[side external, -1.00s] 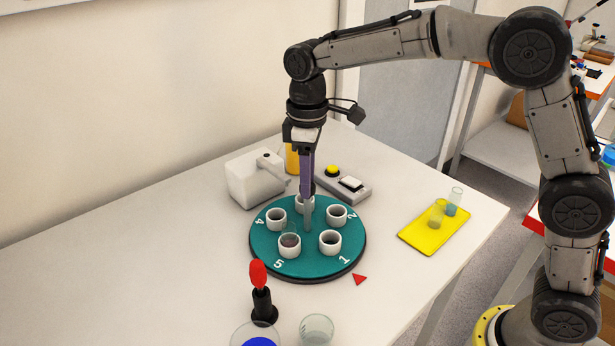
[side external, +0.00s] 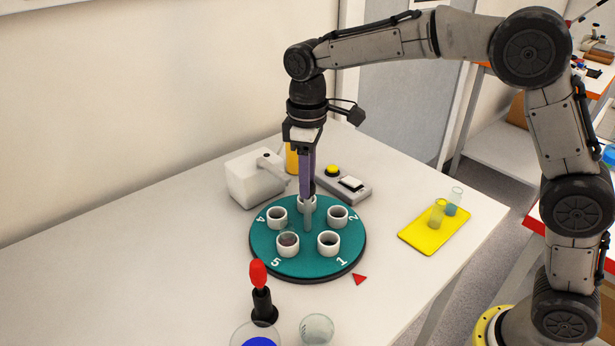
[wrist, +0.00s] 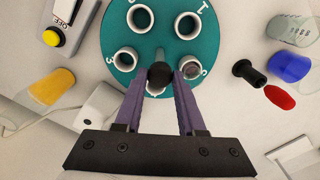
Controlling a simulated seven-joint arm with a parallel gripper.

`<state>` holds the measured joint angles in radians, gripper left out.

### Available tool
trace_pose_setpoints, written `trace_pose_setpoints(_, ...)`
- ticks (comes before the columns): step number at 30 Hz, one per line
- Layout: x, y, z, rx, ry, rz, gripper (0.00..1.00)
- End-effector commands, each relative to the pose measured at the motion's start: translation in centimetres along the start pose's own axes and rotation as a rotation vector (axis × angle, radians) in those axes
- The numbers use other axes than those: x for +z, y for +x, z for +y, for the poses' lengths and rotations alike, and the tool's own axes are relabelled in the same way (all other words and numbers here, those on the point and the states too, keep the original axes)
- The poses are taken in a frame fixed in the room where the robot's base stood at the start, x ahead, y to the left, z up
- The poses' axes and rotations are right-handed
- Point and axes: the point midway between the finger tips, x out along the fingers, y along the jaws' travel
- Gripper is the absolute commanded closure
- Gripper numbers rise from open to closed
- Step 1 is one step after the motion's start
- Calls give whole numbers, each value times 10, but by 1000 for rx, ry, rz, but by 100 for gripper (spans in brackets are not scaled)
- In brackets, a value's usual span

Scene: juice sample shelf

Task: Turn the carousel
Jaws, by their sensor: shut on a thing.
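The carousel (side external: 305,268) is a round teal disc on the white table, with several white cup holders around a central grey post (side external: 307,219). Numbers 1, 2, 4 and 5 show on it in the side external view. The holder by number 5 (side external: 288,243) has something dark inside; the holder by 1 (side external: 328,243) looks empty. A red triangle (side external: 359,279) lies beside the disc near number 1. My gripper (side external: 307,192) points down over the disc's centre, shut on the post. In the wrist view its purple fingers flank the dark knob (wrist: 160,75). The rear holder is partly hidden.
A white device (side external: 254,178) and an orange container (side external: 292,160) stand behind the disc, with a button box (side external: 343,184) alongside. A yellow tray (side external: 430,240) with glasses is at right. A red-topped black object (side external: 262,292) and clear glassware (side external: 316,330) stand in front.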

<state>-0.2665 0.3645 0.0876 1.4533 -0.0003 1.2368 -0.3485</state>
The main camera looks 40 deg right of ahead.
Motion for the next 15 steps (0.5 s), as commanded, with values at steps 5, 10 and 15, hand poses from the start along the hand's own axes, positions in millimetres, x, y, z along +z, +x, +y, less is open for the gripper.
trace_pose_setpoints(5,0,-2,0,0,75,4,100)
trace_pose_setpoints(10,0,-2,0,-1,159,3,100)
trace_pose_setpoints(15,0,-2,0,-1,245,4,100)
